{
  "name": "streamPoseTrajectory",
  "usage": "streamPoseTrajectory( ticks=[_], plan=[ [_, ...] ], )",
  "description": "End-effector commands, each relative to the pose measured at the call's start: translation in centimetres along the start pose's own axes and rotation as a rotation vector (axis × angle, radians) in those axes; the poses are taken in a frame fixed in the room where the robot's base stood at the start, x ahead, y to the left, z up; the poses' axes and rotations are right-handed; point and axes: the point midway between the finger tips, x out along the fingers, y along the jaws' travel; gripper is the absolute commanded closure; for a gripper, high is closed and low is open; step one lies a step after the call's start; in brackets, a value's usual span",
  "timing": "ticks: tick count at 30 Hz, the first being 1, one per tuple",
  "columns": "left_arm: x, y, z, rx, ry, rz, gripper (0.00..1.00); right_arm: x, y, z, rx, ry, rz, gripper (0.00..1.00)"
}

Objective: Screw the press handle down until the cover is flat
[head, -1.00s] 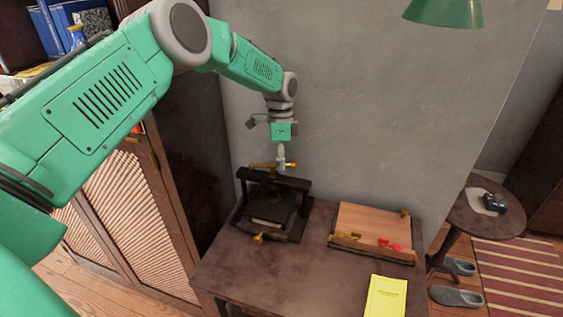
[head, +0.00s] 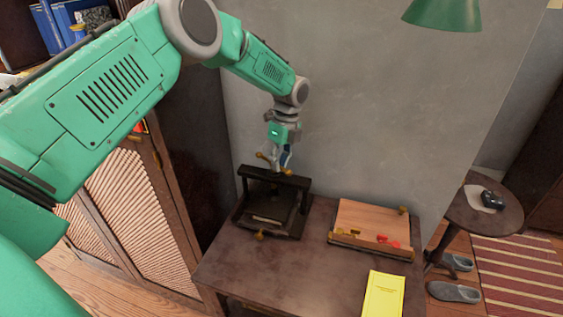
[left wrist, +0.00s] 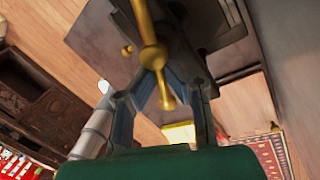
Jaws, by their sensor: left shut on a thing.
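The book press (head: 248,202) is a black frame with a crossbar, standing on the brown table. Its brass handle (head: 264,156) sits at the top above the crossbar and shows large in the left wrist view (left wrist: 147,33). My left gripper (head: 280,165) is above the press, shut on the brass handle; its fingers close around the handle's middle in the left wrist view (left wrist: 155,72). A pale flat thing (head: 267,220) shows at the front of the press bed. I cannot tell from here whether the cover is flat. My right gripper is not in view.
A wooden board with red and brass pieces (head: 370,225) lies right of the press. A yellow booklet (head: 384,295) lies at the table's front right. The grey wall (head: 350,120) is close behind; a cabinet (head: 130,215) stands at left.

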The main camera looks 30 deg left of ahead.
Motion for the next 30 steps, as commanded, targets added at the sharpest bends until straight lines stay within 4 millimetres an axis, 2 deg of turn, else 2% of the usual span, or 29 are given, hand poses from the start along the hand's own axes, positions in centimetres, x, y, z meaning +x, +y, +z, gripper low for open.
streamPoseTrajectory(
  ticks=[1, 19, 21, 22, 30],
  plan=[
    [-1.00, -0.37, 0.64, 0.009, -0.015, -0.021, 1.00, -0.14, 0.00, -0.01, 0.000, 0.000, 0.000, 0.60],
    [-0.94, -0.38, 0.60, 0.047, -0.024, -0.022, 1.00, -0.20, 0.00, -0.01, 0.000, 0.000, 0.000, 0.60],
    [-0.94, -0.38, 0.59, 0.047, -0.024, -0.022, 0.73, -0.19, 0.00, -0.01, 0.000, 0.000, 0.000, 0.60],
    [-0.91, -0.37, 0.59, 0.047, -0.024, -0.021, 0.69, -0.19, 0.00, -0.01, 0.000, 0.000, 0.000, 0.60],
    [-0.55, -0.29, 0.28, 0.049, -0.018, -0.012, 0.69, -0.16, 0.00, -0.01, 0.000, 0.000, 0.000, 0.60]
  ],
)
